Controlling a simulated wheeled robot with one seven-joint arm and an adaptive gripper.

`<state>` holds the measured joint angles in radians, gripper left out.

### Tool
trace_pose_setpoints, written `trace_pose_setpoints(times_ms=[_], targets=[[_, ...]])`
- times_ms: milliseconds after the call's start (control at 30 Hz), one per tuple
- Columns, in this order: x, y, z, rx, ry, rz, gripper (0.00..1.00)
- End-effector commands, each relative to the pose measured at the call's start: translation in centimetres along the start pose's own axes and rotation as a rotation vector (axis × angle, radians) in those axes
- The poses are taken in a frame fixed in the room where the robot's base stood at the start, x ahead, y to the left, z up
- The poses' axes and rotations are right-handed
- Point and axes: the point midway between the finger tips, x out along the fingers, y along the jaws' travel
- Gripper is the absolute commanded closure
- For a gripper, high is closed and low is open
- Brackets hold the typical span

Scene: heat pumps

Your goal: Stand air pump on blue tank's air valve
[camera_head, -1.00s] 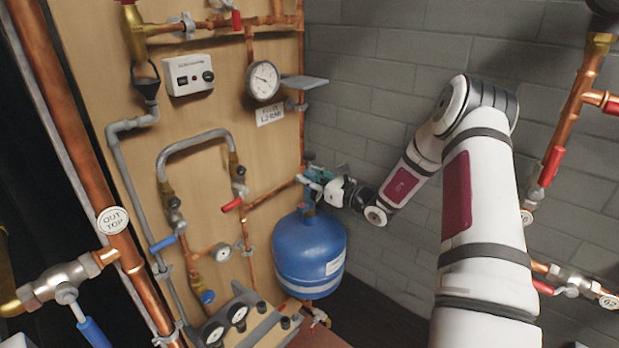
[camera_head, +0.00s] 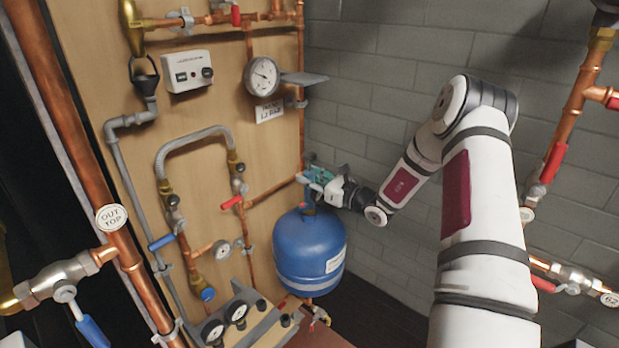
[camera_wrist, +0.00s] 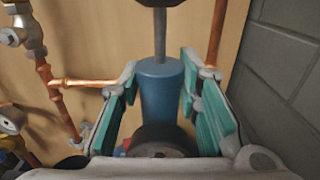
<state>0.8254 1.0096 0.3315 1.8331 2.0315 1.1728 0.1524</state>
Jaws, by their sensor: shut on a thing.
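The air pump (camera_wrist: 160,85) shows in the wrist view as an upright blue cylinder with a grey rod and a dark handle above. My gripper (camera_wrist: 162,100) is shut on it. The tank's air valve is hidden by the gripper and pump, so I cannot tell whether the pump touches it.
The wooden board (camera_head: 270,150) carries copper pipes, a pressure gauge (camera_head: 262,76) and a white control box (camera_head: 189,75). A small grey shelf (camera_head: 303,79) juts out above the gripper. A grey block wall (camera_head: 390,80) is behind my arm. A manifold (camera_head: 245,318) with dials lies lower left of the tank.

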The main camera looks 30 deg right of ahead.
Motion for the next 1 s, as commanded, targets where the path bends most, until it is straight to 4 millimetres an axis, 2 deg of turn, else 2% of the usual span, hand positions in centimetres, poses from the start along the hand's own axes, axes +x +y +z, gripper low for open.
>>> trace_pose_setpoints(times_ms=[900,933,1000], targets=[[0.04,0.00,-0.70,-0.001,-0.003,0.000,1.00],[0.04,0.00,-0.70,-0.001,-0.003,0.000,0.65],[0.04,0.00,-0.71,-0.001,-0.003,0.000,0.49]])
